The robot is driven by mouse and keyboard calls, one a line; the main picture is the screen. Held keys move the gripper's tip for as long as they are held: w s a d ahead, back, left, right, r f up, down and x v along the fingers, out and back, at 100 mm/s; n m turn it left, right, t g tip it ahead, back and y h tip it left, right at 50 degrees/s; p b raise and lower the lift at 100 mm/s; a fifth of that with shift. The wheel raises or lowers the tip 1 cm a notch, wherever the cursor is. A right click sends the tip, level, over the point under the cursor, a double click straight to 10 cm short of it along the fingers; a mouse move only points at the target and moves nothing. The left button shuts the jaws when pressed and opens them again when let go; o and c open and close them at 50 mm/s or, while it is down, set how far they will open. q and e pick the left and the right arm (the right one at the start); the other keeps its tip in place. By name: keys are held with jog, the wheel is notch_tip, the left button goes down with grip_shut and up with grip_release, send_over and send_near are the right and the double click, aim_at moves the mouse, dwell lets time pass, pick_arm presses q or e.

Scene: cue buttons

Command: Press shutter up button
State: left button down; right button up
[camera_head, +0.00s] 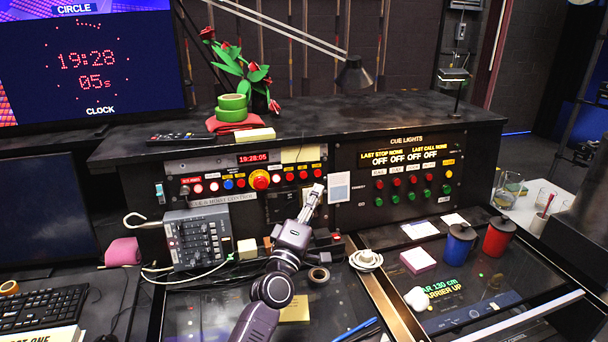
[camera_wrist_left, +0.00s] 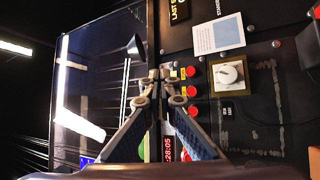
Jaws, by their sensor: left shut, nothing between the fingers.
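The left control panel (camera_head: 238,205) carries a row of buttons: red, white-lit and blue ones, and a large red knob on yellow (camera_head: 260,180). Several red buttons (camera_head: 303,175) sit at its right end, and red buttons (camera_wrist_left: 191,90) also show in the wrist view, just right of the fingertips. I cannot read which one is the shutter up button. My left gripper (camera_head: 314,192) is shut and empty, in front of the panel's right end, just below the rightmost red button. Its fingertips (camera_wrist_left: 160,76) meet in the wrist view. Contact with a button cannot be told.
The cue lights panel (camera_head: 405,180) with red and green buttons stands to the right. A white card (camera_head: 339,187) is beside my gripper. A grey mixer (camera_head: 197,238), a tape roll (camera_head: 318,275), a white coiled cable (camera_head: 366,260) and two mugs (camera_head: 460,244) occupy the desk.

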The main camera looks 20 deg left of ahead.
aim_at(303, 175)
pick_arm(q)
jog(key=shift+w+a+f+b, duration=0.25)
jog(key=shift+w+a+b, duration=0.55)
jog(key=shift+w+b, duration=0.4)
jog(key=shift+w+a+f+b, duration=0.2)
jog(key=shift+w+a+b, duration=0.6)
jog(key=shift+w+b, duration=0.45)
jog(key=shift+w+a+f+b, duration=0.25)
jog(key=shift+w+a+b, duration=0.55)
jog(key=shift+w+b, duration=0.4)
pick_arm(e)
notch_tip(303, 175, down, 7)
jog(key=shift+d, duration=0.25)
jog(key=shift+s+a+f, duration=0.1)
jog(key=shift+a, duration=0.1)
jog(key=shift+f, duration=0.15)
pick_arm(q)
jog(key=shift+w+a+b, duration=0.25)
jog(key=shift+w+b, duration=0.05)
jog(key=shift+b, duration=0.1)
pick_arm(e)
jog(key=shift+f, duration=0.3)
